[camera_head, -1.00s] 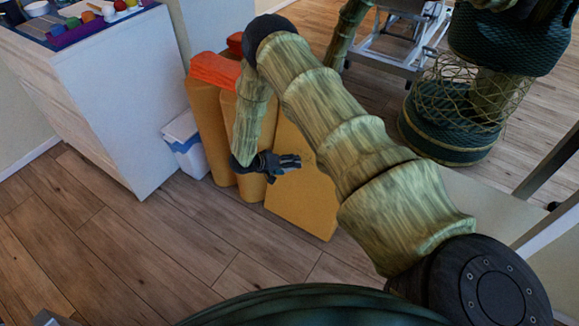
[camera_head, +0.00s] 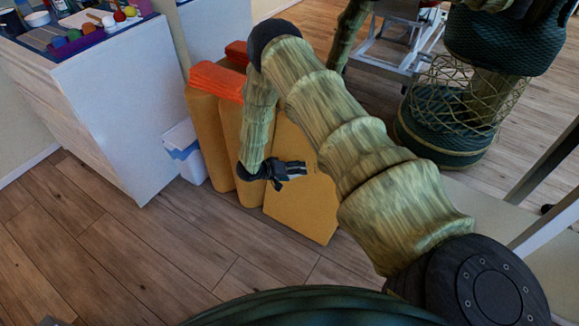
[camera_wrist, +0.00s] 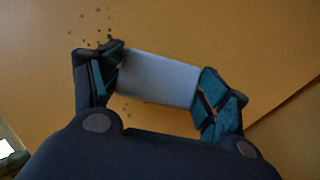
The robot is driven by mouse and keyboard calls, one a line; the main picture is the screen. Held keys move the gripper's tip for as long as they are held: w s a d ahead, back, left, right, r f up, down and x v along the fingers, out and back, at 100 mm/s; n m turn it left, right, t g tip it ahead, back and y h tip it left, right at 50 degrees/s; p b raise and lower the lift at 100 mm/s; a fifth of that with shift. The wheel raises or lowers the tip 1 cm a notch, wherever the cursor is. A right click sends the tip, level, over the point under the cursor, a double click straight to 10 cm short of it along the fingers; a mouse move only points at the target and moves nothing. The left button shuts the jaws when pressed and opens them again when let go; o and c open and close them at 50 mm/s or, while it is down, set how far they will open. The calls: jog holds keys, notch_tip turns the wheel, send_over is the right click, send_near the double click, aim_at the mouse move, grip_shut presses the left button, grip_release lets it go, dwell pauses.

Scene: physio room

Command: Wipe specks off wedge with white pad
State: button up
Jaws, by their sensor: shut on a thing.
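The wedge (camera_head: 302,212) is a yellow-orange block standing on the floor beside other yellow pieces, and my arm partly covers it in the head view. In the wrist view its flat face (camera_wrist: 210,30) fills most of the picture. My gripper (camera_wrist: 158,80) is shut on the white pad (camera_wrist: 158,79), which sits between its two fingers; it also shows in the head view in front of the wedge. Dark specks (camera_wrist: 97,35) cluster on the face near the left finger, and a few fainter ones lie just below the pad's left end. Whether the pad touches the face I cannot tell.
A white bin with a blue band (camera_head: 186,152) stands left of the yellow pieces. A white cabinet (camera_head: 110,110) holds coloured items on top. Orange-red pads (camera_head: 215,80) lie on the yellow pieces. Wooden floor (camera_head: 190,250) is clear in front.

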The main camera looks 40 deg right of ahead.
aim_at(317, 176)
jog(key=shift+s+d+p, duration=0.7)
jog(key=shift+s+p, duration=0.1)
jog(key=shift+s, duration=0.85)
jog(key=shift+s+d+p, duration=0.65)
jog(key=shift+s+p, duration=0.15)
jog(key=shift+s, duration=0.8)
jog(key=shift+s+d+p, duration=0.7)
jog(key=shift+s+p, duration=0.1)
jog(key=shift+s, duration=0.85)
jog(key=shift+w+a+r, duration=0.1)
jog(key=shift+w+r, duration=0.25)
jog(key=shift+w, duration=0.35)
jog(key=shift+w+a+r, duration=0.1)
jog(key=shift+w+r, duration=0.25)
jog(key=shift+w, duration=0.35)
jog(key=shift+w+a+b, duration=0.6)
jog(key=shift+w+a, duration=0.15)
jog(key=shift+w, duration=0.95)
jog(key=shift+w+a+b, duration=0.55)
jog(key=shift+w+a, duration=0.15)
jog(key=shift+w, duration=1)
jog(key=shift+w+a+b, duration=0.6)
jog(key=shift+w+a, duration=0.15)
jog(key=shift+w, duration=0.95)
jog(key=shift+r, duration=0.1)
